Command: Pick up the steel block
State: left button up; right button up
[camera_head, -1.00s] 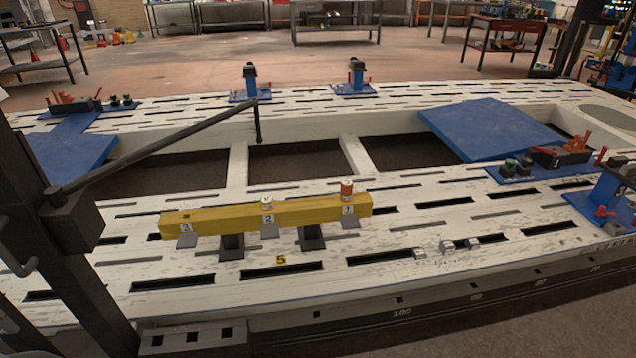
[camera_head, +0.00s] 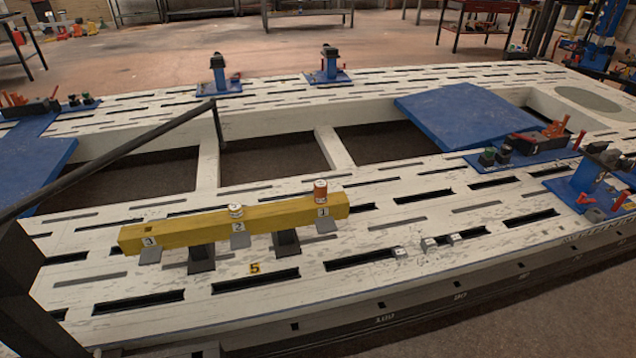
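Three small grey metallic blocks sit in a loose row on the near part of the white slotted bench (camera_head: 300,305), right of centre. They are a left one (camera_head: 400,252), a middle one (camera_head: 429,243) and a right one (camera_head: 454,239). They are too small for me to tell which is the steel block. Neither of my grippers is in view.
A yellow beam (camera_head: 190,232) on dark supports carries numbered tags, a white-and-tan cylinder (camera_head: 236,212) and an orange-and-white cylinder (camera_head: 320,190). Blue fixtures with clamps (camera_head: 594,180) stand at the right. A dark post and bar (camera_head: 130,148) cross the left side. Bench openings lie behind the beam.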

aim_at(399, 253)
jog(key=i+l, duration=0.1)
jog(key=l, duration=0.4)
jog(key=i+l, duration=0.1)
jog(key=l, duration=0.45)
jog(key=i+l, duration=0.1)
jog(key=l, duration=0.4)
jog(key=i+l, duration=0.15)
jog(key=l, duration=0.35)
